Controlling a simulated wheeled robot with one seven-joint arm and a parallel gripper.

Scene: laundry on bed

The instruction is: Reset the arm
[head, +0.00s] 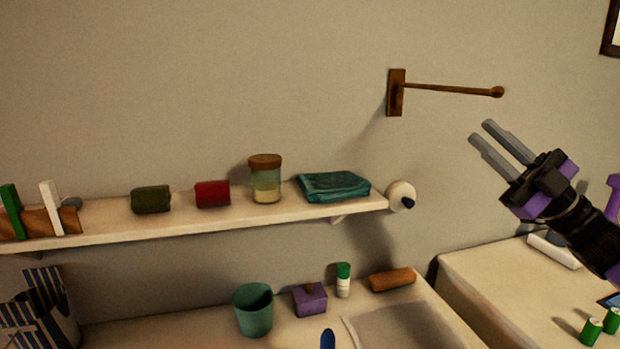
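My gripper (482,131) is at the right of the head view, raised in front of the wall and pointing up and to the left. Its two grey fingers are parallel with a gap between them, and nothing shows in the gap. It appears below the wooden wall peg (450,90) and above the right-hand surface, apart from the objects there. My black and purple wrist runs down to the lower right, and the rest of my arm is mostly out of view.
A wall shelf (100,238) holds a jar (266,180), a folded teal cloth (333,186), and red (213,194) and green (151,199) rolls. Below, a teal cup (254,312) and purple box (310,299) stand on a surface. Green cans (591,331) stand lower right. The upper wall is mostly clear.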

